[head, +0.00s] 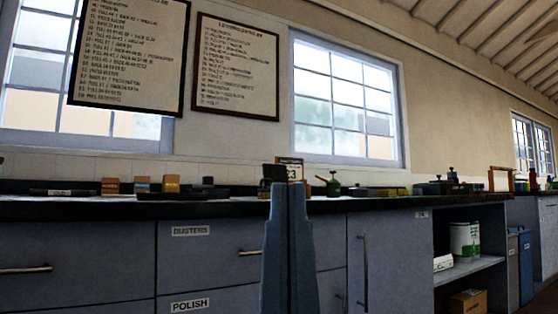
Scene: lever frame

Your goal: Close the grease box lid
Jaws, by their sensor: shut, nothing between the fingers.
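My gripper (289,188) stands in the lower middle of the head view. Its two blue-grey fingers point up and are shut together, with nothing between them. A small dark box-like thing (273,171) on the worktop shows just behind the fingertips. It may be the grease box with its lid raised, but it is too small and too covered by the fingers to be sure. Whether the fingers touch it cannot be told.
The dark worktop (230,205) runs over blue-grey cabinets. Small boxes (171,184) stand to the left. A dark case (440,187) lies farther right, above an open shelf.

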